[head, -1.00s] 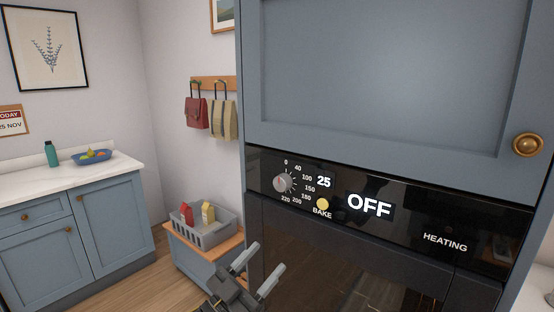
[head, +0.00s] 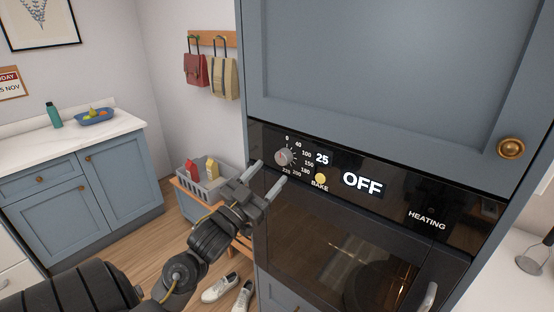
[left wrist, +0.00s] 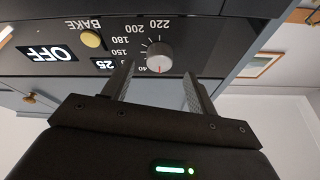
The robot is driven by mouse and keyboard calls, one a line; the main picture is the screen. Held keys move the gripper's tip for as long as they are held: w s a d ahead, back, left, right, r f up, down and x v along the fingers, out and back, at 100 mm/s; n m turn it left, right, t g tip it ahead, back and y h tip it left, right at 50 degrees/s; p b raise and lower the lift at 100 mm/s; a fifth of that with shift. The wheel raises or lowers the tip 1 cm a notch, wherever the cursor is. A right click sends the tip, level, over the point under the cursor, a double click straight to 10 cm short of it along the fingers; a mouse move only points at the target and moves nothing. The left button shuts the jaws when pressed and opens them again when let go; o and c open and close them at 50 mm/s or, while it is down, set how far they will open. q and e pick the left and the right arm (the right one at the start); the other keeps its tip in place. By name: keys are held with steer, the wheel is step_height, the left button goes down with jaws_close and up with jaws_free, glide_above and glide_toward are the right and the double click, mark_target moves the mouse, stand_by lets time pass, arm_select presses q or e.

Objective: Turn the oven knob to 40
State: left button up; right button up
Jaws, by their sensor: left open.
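The oven knob (head: 284,157) is a small grey dial on the black control panel, ringed by numbers from 0 to 220. The displays beside it read 25 and OFF. My left gripper (head: 267,173) is open and empty, just below and left of the knob in the head view. In the left wrist view the picture is upside down, and the knob (left wrist: 159,57) lies ahead, between the lines of the two fingers and beyond their tips. A red mark on the knob shows near the 0 side there. My right gripper is not in view.
A yellow BAKE button (head: 320,178) sits right of the knob. The oven door (head: 330,225) is below, a blue cabinet (head: 380,75) above. A grey crate (head: 207,186) with cartons stands on a bench at left, with shoes (head: 220,288) on the floor.

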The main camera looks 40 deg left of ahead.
mark_target(280, 161)
arm_select(q)
steer(key=shift+p+x, duration=0.6)
steer(key=shift+x, duration=1.65)
steer(key=c, duration=1)
